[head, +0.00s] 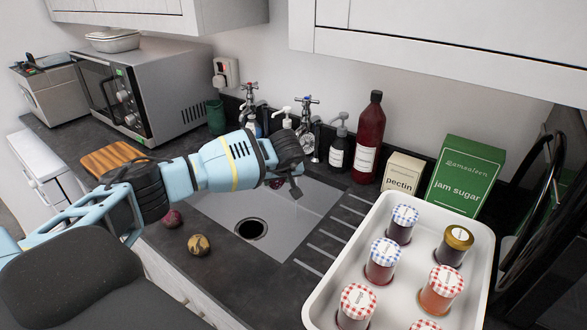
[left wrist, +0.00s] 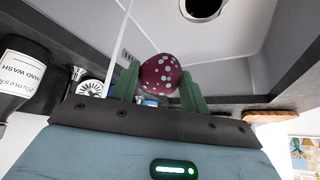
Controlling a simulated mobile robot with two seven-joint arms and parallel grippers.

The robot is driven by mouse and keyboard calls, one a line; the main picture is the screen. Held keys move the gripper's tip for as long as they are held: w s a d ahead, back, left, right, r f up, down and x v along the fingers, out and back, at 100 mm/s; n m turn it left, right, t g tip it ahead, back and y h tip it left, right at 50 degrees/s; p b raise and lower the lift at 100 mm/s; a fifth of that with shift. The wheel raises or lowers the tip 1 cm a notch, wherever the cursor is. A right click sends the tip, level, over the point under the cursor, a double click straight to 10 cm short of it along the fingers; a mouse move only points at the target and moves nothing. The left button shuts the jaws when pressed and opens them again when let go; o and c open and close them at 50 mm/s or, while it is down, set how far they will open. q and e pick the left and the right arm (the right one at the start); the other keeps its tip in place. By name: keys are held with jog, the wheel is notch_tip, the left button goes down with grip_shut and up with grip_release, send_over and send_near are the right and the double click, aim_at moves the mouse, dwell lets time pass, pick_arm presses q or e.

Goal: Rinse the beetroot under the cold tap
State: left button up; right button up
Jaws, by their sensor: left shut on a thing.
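My left gripper (head: 288,188) reaches over the sink (head: 222,207) and is shut on a beetroot (left wrist: 160,74). The beetroot is dark red with pale spots and sits between the green fingers in the left wrist view. A thin pale line, which looks like running water (left wrist: 119,45), passes beside the beetroot in that view, apart from it in the picture. My right gripper is not in view.
A dark red round vegetable (head: 172,219) and a yellowish one (head: 199,245) lie on the counter left of the sink. A white tray (head: 325,262) of jars stands at the right. Bottles, including a red one (head: 368,135), line the back near the taps.

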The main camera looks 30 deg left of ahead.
pick_arm(q)
jog(key=shift+s+a+r+p, duration=0.1)
jog(key=shift+s+r+p, duration=0.3)
jog(key=shift+s+r, duration=0.45)
jog(key=s, duration=0.1)
jog(key=s+r, duration=0.2)
jog(key=shift+s+a+r, duration=0.15)
jog(key=shift+a, duration=0.1)
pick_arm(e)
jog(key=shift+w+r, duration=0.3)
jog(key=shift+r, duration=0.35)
pick_arm(q)
jog(key=shift+d, duration=0.15)
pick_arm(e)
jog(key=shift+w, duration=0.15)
